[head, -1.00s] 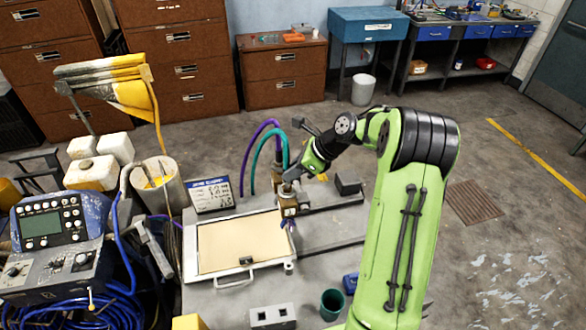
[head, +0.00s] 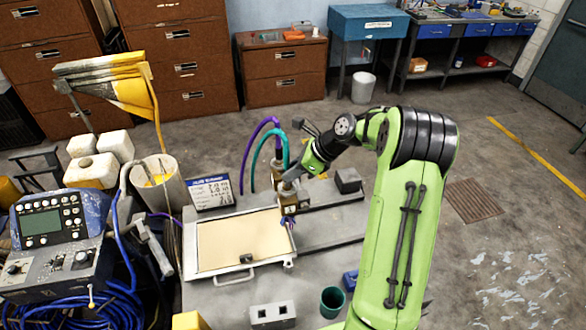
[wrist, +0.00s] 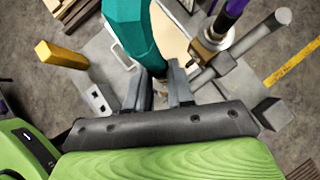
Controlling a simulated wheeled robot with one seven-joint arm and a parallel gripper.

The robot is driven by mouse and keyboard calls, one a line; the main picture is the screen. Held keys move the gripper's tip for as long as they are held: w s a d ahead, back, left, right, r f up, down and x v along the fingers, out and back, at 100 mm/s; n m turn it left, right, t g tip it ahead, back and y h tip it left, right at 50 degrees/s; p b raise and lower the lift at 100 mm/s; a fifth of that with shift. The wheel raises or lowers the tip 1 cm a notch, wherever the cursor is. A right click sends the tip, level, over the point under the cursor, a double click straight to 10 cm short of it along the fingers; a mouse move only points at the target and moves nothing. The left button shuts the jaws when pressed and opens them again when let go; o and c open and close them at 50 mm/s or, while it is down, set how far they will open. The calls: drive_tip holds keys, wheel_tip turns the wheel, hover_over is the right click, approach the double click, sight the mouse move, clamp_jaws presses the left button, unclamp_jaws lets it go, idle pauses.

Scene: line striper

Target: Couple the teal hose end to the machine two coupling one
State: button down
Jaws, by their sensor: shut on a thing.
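My gripper (head: 289,182) is at the brassy coupling block (head: 289,203) behind the tray's right corner. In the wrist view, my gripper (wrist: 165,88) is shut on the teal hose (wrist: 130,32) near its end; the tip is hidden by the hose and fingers. In the head view the teal hose (head: 253,168) arches up from behind the bench and down to my gripper. In the wrist view the brassy block (wrist: 208,52) is right of the fingers, with the purple hose (wrist: 234,8) above it. I cannot tell whether the teal end touches a coupling.
A grey bar (wrist: 240,45) crosses by the block. A sign card (head: 212,192) stands left of the hoses. The shallow tray (head: 240,282), a grey box with sockets (head: 272,317) and a dark green cup (head: 332,303) are in front. A dark block (head: 348,180) is right.

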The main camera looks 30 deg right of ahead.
drive_tip(key=shift+f, duration=0.45)
drive_tip(key=c, duration=0.6)
unclamp_jaws()
drive_tip(key=shift+r, duration=0.15)
drive_tip(key=shift+p+v, duration=0.35)
drive_tip(key=shift+v, duration=3.1)
drive_tip(key=shift+s, duration=0.1)
